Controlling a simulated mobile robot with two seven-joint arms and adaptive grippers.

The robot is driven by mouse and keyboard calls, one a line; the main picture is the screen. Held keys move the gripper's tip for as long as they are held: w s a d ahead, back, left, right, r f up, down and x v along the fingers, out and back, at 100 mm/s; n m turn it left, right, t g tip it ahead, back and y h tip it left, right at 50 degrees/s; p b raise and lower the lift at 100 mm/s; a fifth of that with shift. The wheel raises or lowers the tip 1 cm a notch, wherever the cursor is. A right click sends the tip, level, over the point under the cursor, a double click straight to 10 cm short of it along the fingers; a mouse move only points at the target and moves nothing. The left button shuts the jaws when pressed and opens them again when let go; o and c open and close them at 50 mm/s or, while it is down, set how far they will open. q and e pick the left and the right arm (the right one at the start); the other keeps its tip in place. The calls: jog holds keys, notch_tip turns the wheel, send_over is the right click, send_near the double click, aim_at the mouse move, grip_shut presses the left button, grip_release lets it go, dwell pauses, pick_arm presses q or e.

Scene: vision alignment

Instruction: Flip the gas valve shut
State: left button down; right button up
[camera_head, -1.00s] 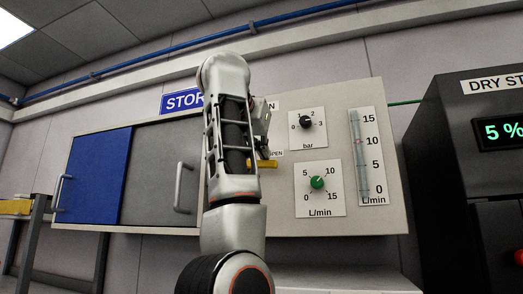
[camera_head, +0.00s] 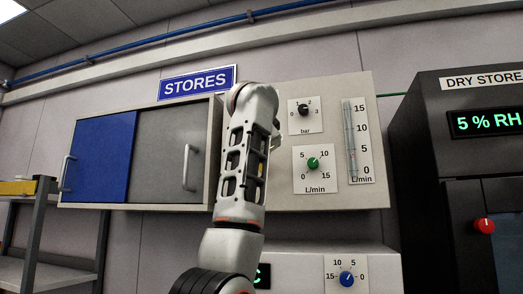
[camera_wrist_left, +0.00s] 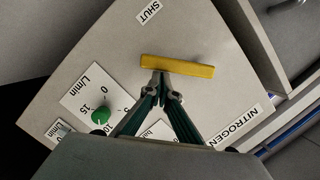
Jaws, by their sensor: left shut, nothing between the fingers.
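The valve's yellow lever (camera_wrist_left: 178,66) lies nearly level across the upper middle of the left wrist view, on the light grey panel. The SHUT label (camera_wrist_left: 149,11) is above it there, and the lever's long side faces that label. My left gripper (camera_wrist_left: 160,76) is shut and empty. Its tips are at the lever's lower edge; I cannot tell whether they touch. In the head view my left arm covers the gripper and nearly all of the lever. My right gripper is in neither view.
A pressure knob (camera_head: 304,109), a green flow knob (camera_head: 313,163) and a flow tube (camera_head: 350,140) are on the panel right of my arm. The STORES cabinet (camera_head: 170,155) is on the left. The dark dry-store unit (camera_head: 425,150) stands at right.

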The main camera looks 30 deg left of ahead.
pick_arm(q)
jog(key=a+f+m, duration=0.1)
jog(key=m, duration=0.1)
jog(key=a+f+m+y+b, duration=0.1)
jog(key=a+f+m+t+b, duration=0.1)
jog(key=m, duration=0.1)
jog(key=shift+s+a+f+m, duration=0.25)
jog(key=shift+s+a+m, duration=0.05)
jog(key=shift+a, duration=0.15)
dwell(0.5)
